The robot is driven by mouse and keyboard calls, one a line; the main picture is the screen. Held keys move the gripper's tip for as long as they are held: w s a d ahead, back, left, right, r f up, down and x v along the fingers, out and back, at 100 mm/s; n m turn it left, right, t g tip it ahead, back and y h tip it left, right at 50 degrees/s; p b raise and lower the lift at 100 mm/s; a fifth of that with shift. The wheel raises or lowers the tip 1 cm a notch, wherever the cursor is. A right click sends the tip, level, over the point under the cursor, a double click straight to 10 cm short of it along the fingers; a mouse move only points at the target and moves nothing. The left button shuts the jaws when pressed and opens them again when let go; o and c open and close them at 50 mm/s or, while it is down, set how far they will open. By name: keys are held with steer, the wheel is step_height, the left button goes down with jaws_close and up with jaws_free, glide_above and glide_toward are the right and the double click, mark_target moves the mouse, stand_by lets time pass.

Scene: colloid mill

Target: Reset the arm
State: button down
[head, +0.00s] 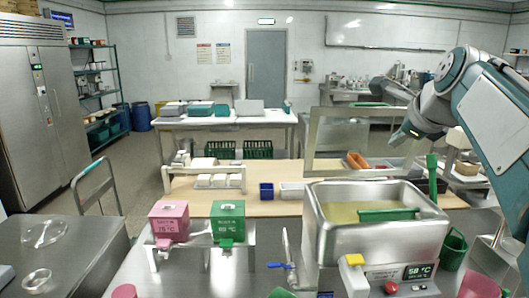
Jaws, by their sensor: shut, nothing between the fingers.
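My arm comes in from the right edge and bends at the top right. My gripper (403,134) hangs in the air above the back right of the work table, pointing down and left. Its fingers look closed and hold nothing. It is apart from everything below it. A steel mill hopper (385,243) stands below and in front of it, with yellowish liquid and a green-handled tool (389,214) across it. The hopper's front panel (417,272) reads 58 °C.
A pink box (168,220) and a green box (228,222) sit on a white stand left of the hopper. A steel frame (358,142) stands behind the hopper. A green upright handle (432,175) rises at its right. Open floor lies at left, past a trolley (95,185).

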steer(key=s+a+f+n+g, duration=0.1)
steer(key=s+a+f+n, duration=0.2)
steer(key=s+f+n, duration=0.5)
steer(key=s+a+f+n+g, duration=0.1)
steer(key=s+a+f+n, duration=0.3)
steer(key=s+f+n, duration=0.4)
steer(key=s+a+f+n+g, duration=0.2)
steer(key=s+a+f+n, duration=0.1)
steer(key=s+f+n, duration=0.5)
step_height(320, 180, down, 3)
steer(key=shift+s+a+f+n+h, duration=0.1)
steer(key=shift+s+a+n+h, duration=0.2)
steer(key=shift+s, duration=0.25)
